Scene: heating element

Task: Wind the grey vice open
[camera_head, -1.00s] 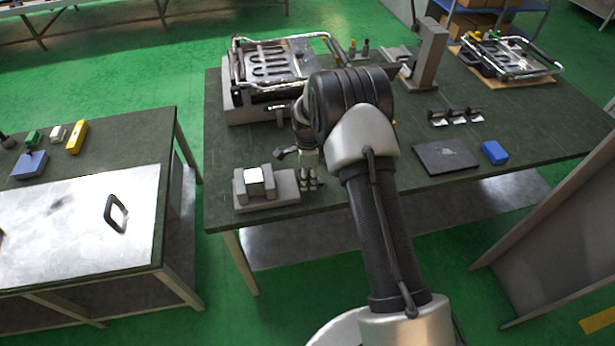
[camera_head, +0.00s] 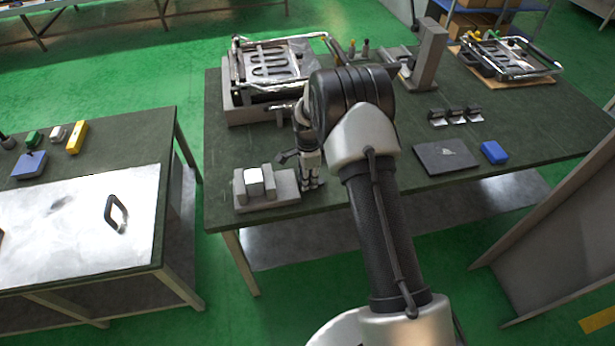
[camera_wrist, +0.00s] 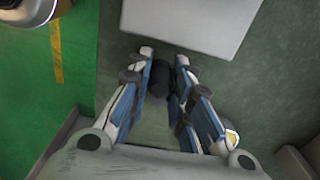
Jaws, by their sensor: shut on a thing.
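The grey vice (camera_head: 283,187) sits at the front left of the dark green table. A white block (camera_head: 254,176) stands between its jaws, and I cannot tell whether both jaws touch it. My gripper (camera_head: 313,184) points down at the vice's right end. In the wrist view, my gripper (camera_wrist: 165,66) is shut on a dark round handle (camera_wrist: 160,82), close to a pale grey flat body (camera_wrist: 190,22) that appears to be the vice. My fingers hide part of the handle.
A metal fixture with a heating element (camera_head: 275,65) stands behind the vice. A dark plate (camera_head: 446,157), a blue block (camera_head: 494,152) and several small brackets (camera_head: 456,116) lie to the right. The table's front edge is close to the vice.

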